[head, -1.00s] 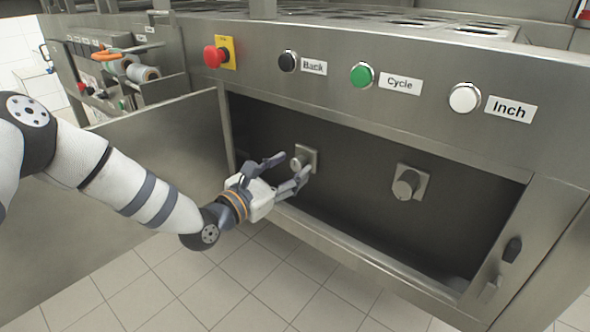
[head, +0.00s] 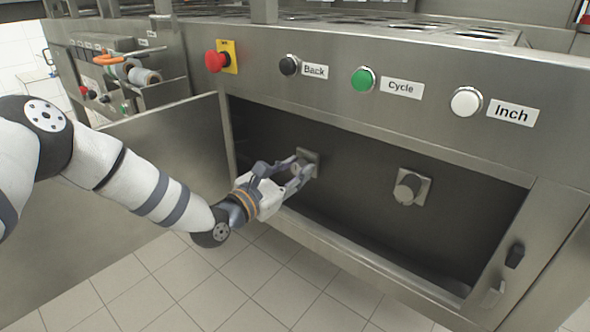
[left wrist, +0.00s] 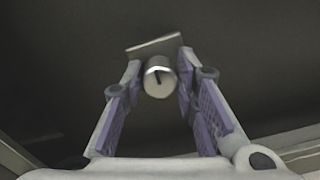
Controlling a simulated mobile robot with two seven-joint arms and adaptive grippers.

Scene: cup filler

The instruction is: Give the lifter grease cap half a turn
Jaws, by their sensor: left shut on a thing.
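Two grey round caps on square plates sit on the back wall of the open recess in the head view. My left gripper (head: 301,168) reaches in from the left and is shut on the left cap (head: 300,166), which its fingers partly hide. In the left wrist view this cap (left wrist: 158,79) sits between the fingertips, with a short dark mark on its face and its plate (left wrist: 153,46) behind. The right cap (head: 407,187) stands free. I see no label that tells which cap is the lifter's. My right gripper is not in view.
The recess has a metal front sill (head: 345,262) and an open door (head: 150,190) at its left, beside my arm. Above are a red stop button (head: 216,61) and Back (head: 289,65), Cycle (head: 363,78) and Inch (head: 466,102) buttons.

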